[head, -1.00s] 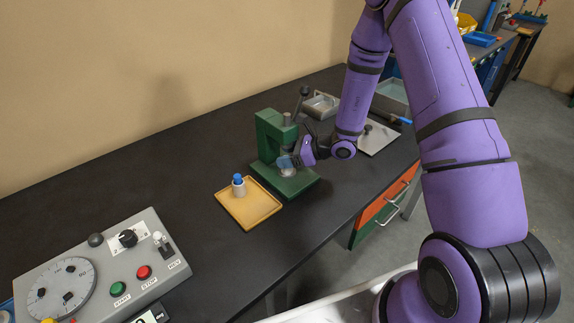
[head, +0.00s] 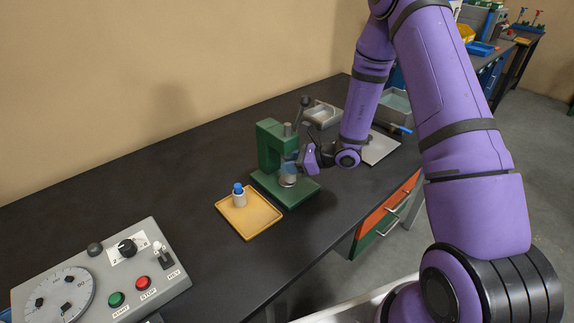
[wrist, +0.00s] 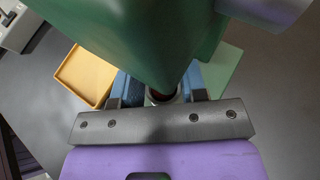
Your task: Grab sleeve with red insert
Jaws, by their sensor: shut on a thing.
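The sleeve (wrist: 161,97) is a pale ring in the wrist view, with a dark red insert showing at its top. It stands in the green press (head: 270,146), under the press head. My gripper (wrist: 163,88) has its blue-padded fingers shut on the sleeve from both sides. In the head view my gripper (head: 291,168) reaches into the press from the right, above the silver round seat (head: 287,181) on the press base. The press head hides part of the sleeve in the wrist view.
A yellow tray (head: 262,222) beside the press holds a light sleeve with a blue insert (head: 239,194). A control panel (head: 205,283) with dial and buttons stands at front left. A grey box (head: 322,114) and a metal plate (head: 380,149) lie behind. The bench's left middle is clear.

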